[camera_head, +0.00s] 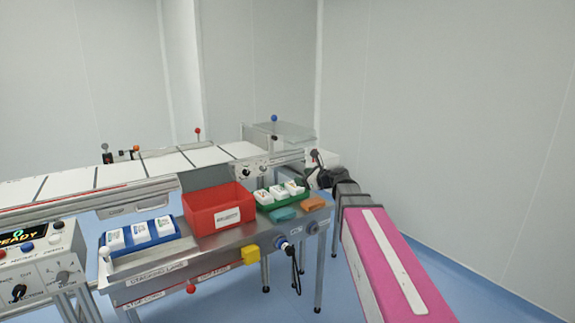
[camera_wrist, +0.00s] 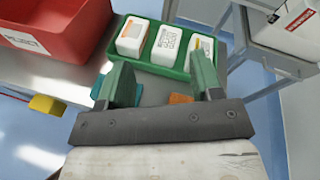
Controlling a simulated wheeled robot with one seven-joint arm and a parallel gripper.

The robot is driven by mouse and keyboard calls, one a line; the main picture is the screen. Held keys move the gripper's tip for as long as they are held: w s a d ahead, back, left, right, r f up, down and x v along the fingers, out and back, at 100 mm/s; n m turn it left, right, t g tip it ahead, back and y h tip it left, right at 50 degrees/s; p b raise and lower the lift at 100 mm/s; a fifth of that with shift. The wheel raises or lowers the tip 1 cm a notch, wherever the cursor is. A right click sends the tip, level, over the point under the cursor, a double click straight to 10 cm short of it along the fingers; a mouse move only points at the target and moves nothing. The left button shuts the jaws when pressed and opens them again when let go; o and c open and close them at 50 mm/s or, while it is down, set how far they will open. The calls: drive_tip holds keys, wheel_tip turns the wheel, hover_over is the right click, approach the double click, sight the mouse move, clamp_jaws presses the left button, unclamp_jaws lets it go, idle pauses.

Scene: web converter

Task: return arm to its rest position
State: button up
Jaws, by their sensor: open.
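My arm, with a pink link, reaches in from the lower right in the head view. My gripper (camera_wrist: 162,85) is open and empty in the wrist view, its two green-grey fingers apart. It points toward the green tray (camera_wrist: 165,68), which holds three white packs, one of them a middle pack (camera_wrist: 167,48). In the head view the gripper's fingers are hard to make out near the right end of the steel table. A teal block (camera_head: 284,214) and an orange block (camera_head: 313,204) lie on the table in front of the green tray, partly hidden behind the fingers in the wrist view.
A red bin (camera_head: 218,209) stands left of the green tray. A blue tray (camera_head: 139,239) with white packs is further left. A control panel (camera_head: 38,262) is at the far left. A conveyor (camera_head: 125,172) runs behind. Open blue floor lies to the right.

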drive_tip(key=s+d+f+n+g+h, duration=0.25)
drive_tip(key=s+f+n, duration=0.35)
drive_tip(key=f, duration=0.3)
drive_tip(key=s+d+f+n+g+h, duration=0.1)
drive_tip(key=s+f+n+g+h, duration=0.15)
drive_tip(key=s+f+n, duration=0.55)
drive_tip(key=s+d+f+n+g+h, duration=0.5)
drive_tip(key=s+d+f+n, duration=0.4)
drive_tip(key=s+f, duration=0.2)
wheel_tip(320, 180, down, 2)
drive_tip(key=shift+s+g+h, duration=0.25)
drive_tip(key=shift+g+h, duration=0.05)
drive_tip(key=shift+h, duration=0.2)
